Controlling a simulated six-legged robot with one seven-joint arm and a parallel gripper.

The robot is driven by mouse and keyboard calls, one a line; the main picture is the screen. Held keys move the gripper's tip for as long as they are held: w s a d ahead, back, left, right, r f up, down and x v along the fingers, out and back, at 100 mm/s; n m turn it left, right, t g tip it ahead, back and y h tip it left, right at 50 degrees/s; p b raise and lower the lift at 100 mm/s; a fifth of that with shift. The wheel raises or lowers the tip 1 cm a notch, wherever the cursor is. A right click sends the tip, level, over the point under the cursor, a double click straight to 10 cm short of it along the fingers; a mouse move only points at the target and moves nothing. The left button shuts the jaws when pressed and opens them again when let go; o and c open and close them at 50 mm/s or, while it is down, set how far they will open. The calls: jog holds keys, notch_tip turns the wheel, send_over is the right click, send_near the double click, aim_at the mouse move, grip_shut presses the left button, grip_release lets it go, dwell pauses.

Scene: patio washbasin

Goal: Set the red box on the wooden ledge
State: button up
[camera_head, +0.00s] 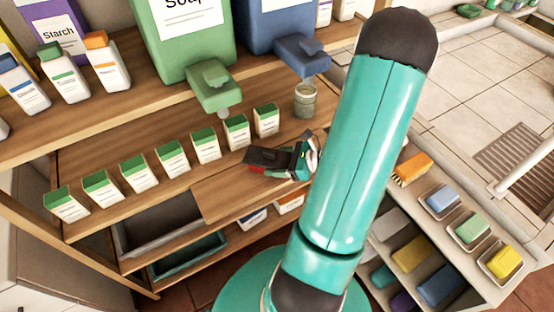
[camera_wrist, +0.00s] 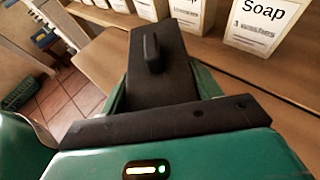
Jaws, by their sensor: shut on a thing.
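My gripper (camera_head: 268,160) is shut, its dark fingers low over the wooden shelf, right of the row of green-and-white boxes. A small patch of red at the fingers is all I see of the red box (camera_head: 256,169); the fingers hide the rest. A wooden ledge (camera_head: 232,197) juts out from the shelf front, just below and left of the gripper. I cannot tell whether the box touches the wood. In the wrist view the dark gripper (camera_wrist: 152,50) covers the middle and no red shows.
Several green-topped boxes (camera_head: 171,161) stand in a row along the shelf. A green soap dispenser (camera_head: 185,45), a blue dispenser (camera_head: 280,30) and a glass jar (camera_head: 305,100) are behind. Grey bins (camera_head: 160,228) sit below. Soap dishes (camera_head: 470,230) lie at the right.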

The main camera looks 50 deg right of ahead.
jog(key=o, duration=1)
jog(key=shift+o, duration=0.2)
jog(key=v, duration=1.2)
jog(key=shift+r, duration=0.15)
jog(key=shift+s, duration=0.1)
